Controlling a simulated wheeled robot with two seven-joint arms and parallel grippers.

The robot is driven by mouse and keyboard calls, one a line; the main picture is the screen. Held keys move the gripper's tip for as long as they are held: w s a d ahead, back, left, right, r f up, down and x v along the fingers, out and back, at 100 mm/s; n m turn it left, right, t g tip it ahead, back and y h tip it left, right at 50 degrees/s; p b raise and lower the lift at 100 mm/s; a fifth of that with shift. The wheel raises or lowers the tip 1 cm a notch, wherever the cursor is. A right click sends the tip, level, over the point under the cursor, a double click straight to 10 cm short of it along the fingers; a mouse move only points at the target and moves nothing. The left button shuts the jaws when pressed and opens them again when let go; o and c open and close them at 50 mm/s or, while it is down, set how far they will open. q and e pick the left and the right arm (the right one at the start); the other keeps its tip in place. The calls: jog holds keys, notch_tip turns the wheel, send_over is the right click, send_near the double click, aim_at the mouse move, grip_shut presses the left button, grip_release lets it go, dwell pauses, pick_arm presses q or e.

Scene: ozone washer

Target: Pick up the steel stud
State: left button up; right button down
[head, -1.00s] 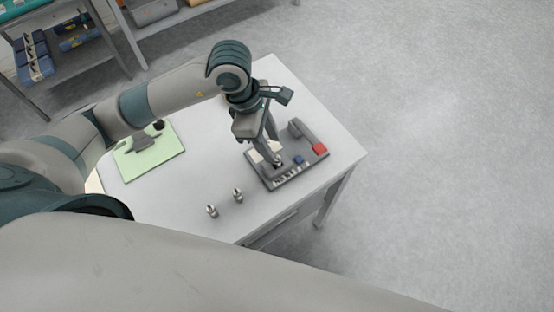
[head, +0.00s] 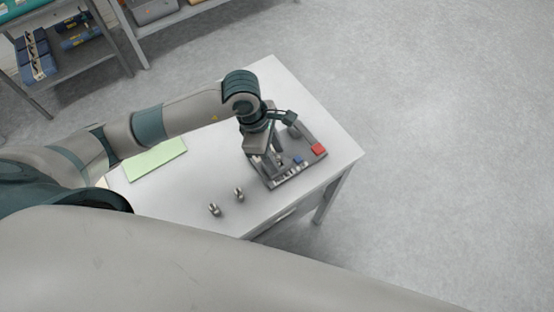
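Two small steel studs stand on the white table: one near the front edge (head: 214,209) and one a little to its right (head: 239,194). My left gripper (head: 273,166) points down over the grey tray-like fixture (head: 297,176), well apart from these two studs. Its fingers are small and partly hidden by the gripper body, so I cannot tell whether they are open or hold something. My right gripper is out of view.
The fixture has a red block (head: 318,150) and a blue block (head: 298,159). A green mat (head: 155,160) lies on the left of the table (head: 205,165), partly behind my arm. Shelving (head: 75,65) stands at the back left. Floor on the right is clear.

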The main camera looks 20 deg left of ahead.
aim_at(277, 158)
pick_arm(q)
grip_shut()
jog(key=shift+r, duration=0.1)
dwell(0.3)
jog(key=shift+r+b, duration=0.35)
jog(key=shift+r, duration=0.1)
jog(key=r, duration=0.1)
jog(key=r+b, duration=0.1)
jog(key=r, duration=0.1)
jog(key=shift+s+d+b, duration=0.1)
jog(key=shift+d+b, duration=0.15)
jog(key=shift+b, duration=0.1)
jog(key=s+d+r+b, duration=0.3)
jog(key=s+d+r, duration=0.3)
jog(key=d, duration=0.3)
jog(key=shift+d+r, duration=0.25)
jog(key=shift+r, duration=0.25)
